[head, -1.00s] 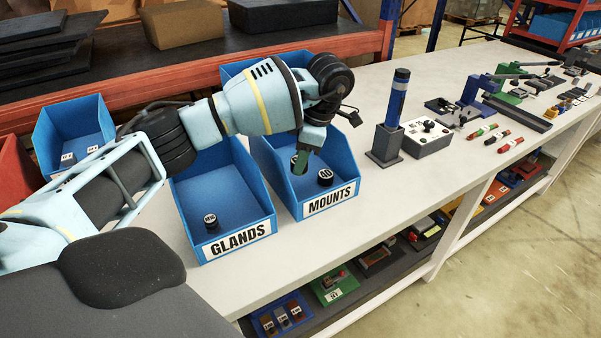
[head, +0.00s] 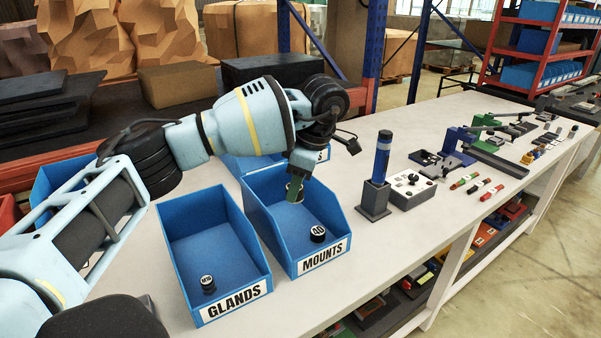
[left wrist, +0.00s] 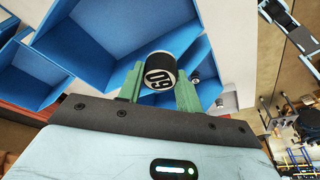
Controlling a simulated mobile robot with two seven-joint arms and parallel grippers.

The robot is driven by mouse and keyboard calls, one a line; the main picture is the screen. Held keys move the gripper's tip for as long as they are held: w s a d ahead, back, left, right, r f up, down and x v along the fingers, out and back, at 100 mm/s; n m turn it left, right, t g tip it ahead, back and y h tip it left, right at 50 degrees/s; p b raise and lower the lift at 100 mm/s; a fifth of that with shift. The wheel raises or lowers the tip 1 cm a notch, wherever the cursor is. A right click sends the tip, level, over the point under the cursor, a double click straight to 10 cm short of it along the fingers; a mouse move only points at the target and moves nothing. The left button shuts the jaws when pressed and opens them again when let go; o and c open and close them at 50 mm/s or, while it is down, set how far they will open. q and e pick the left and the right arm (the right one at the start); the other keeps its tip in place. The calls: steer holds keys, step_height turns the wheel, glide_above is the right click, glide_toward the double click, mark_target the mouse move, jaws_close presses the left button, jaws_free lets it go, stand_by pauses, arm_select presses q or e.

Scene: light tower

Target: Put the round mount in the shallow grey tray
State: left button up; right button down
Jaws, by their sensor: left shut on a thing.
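My left gripper (head: 295,190) is above the blue MOUNTS bin (head: 324,262), its fingers pointing down. In the left wrist view its green fingers (left wrist: 158,88) are shut on a round black mount with a white end marked "60" (left wrist: 160,78). In the head view that held mount is hidden behind the gripper. Another round mount, black and marked "40" (head: 317,234), stands inside the bin near its front; a small round piece also shows in the left wrist view (left wrist: 196,76). I cannot clearly pick out the shallow grey tray. My right gripper is not in view.
The blue GLANDS bin (head: 236,304) with one small gland (head: 207,284) stands left of the MOUNTS bin. To the right are a grey holder with a blue cylinder (head: 382,160), a control box (head: 411,190) and clamps (head: 458,140). The bench front between is clear.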

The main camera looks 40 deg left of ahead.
arm_select(q)
steer(key=s+d+f+m+t+h, duration=0.1)
steer(key=s+d+f+m+t, duration=0.1)
steer(key=s+d+m, duration=0.4)
steer(key=s+d+f+m+t+h, duration=0.2)
steer(key=s+d+m, duration=0.4)
steer(key=m, duration=1)
steer(key=s+f, duration=0.1)
steer(key=s, duration=0.1)
steer(key=shift+s+d+f+m, duration=0.25)
steer(key=shift+s+d+m, duration=0.05)
steer(key=shift+s, duration=0.1)
